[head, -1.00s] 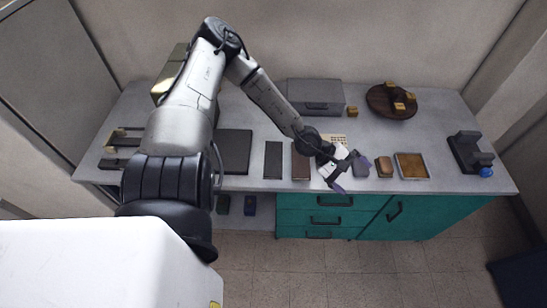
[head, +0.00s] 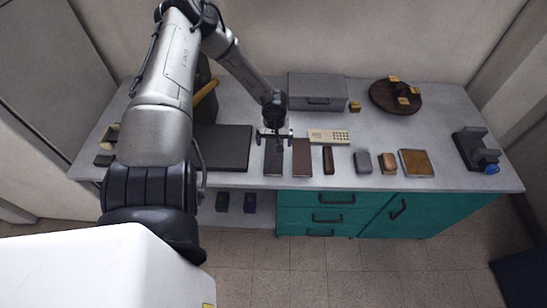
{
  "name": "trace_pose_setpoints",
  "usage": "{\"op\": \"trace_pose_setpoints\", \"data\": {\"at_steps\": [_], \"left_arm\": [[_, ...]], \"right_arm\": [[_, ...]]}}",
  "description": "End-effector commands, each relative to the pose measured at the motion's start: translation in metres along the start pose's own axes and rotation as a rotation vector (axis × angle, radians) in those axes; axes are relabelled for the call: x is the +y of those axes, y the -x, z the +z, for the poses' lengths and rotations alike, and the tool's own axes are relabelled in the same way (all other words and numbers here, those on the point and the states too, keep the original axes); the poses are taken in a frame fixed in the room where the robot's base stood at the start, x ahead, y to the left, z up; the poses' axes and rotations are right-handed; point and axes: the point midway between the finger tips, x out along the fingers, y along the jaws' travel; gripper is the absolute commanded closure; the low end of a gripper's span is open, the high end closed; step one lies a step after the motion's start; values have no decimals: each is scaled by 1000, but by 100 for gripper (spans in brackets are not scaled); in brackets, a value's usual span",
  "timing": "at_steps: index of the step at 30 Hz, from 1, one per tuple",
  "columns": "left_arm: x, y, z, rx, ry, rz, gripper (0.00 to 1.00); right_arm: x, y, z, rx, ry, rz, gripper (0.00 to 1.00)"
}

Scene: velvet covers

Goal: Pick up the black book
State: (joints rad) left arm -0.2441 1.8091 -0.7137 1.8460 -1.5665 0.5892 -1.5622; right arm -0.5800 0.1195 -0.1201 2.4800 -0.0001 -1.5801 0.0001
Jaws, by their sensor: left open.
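The black book (head: 273,161) lies flat near the front edge of the worktop, a narrow dark slab left of a brown book (head: 302,158). My left gripper (head: 275,136) points down over the far end of the black book. Its two fingers are spread to either side, and nothing is between them. I cannot tell how high it is above the book. The gripper hides part of the book's far end. My right gripper is not in view.
A large dark flat slab (head: 224,148) lies to the left. To the right are a cream calculator-like thing (head: 329,136), a small dark brown block (head: 328,160), a grey block (head: 363,162) and a tan tray (head: 416,162). A grey box (head: 317,92) stands behind.

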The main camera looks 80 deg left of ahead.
Motion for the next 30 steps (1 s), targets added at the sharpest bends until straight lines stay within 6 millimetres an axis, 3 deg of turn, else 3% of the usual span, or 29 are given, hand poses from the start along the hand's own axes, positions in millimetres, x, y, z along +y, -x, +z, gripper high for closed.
{"op": "trace_pose_setpoints", "data": {"at_steps": [3, 11, 21, 30], "left_arm": [[0, -14, 0, -1, 1, 0, 0], [0, -26, 2, -2, 1, 0, 0], [-1, -67, 5, -2, 2, 2, 0], [-1, -71, 5, -1, 0, 1, 0]], "right_arm": [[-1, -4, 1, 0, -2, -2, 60], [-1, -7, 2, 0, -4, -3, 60], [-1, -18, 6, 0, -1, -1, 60], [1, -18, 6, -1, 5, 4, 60]]}}
